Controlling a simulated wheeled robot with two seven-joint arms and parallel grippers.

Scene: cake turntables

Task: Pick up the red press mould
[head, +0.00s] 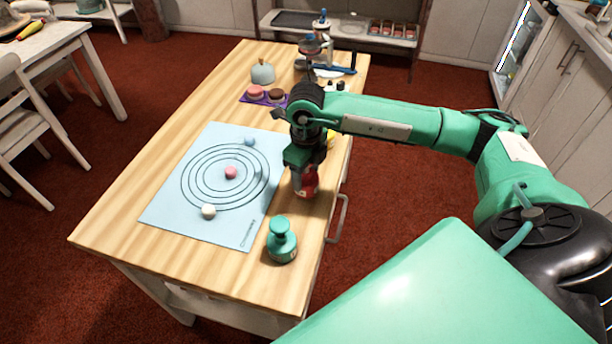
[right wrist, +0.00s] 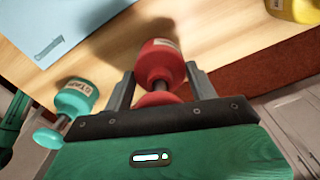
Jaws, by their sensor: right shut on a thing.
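The red press mould (head: 308,186) is near the right edge of the wooden table, just right of the blue mat. My right gripper (head: 304,172) points down over it and is shut on it. In the right wrist view the red mould (right wrist: 160,62) sits between the two fingers, its round handle near the palm. A dark shadow lies on the wood beside it. I cannot tell whether its base touches the table. My left gripper is not in view.
A teal press mould (head: 282,246) stands nearer the front, and a yellow one (right wrist: 297,8) lies beyond. The blue mat (head: 165,208) holds small pink, white and blue pieces. A purple tray (head: 268,101) and grey dome (head: 263,74) are farther back. The left front wood is clear.

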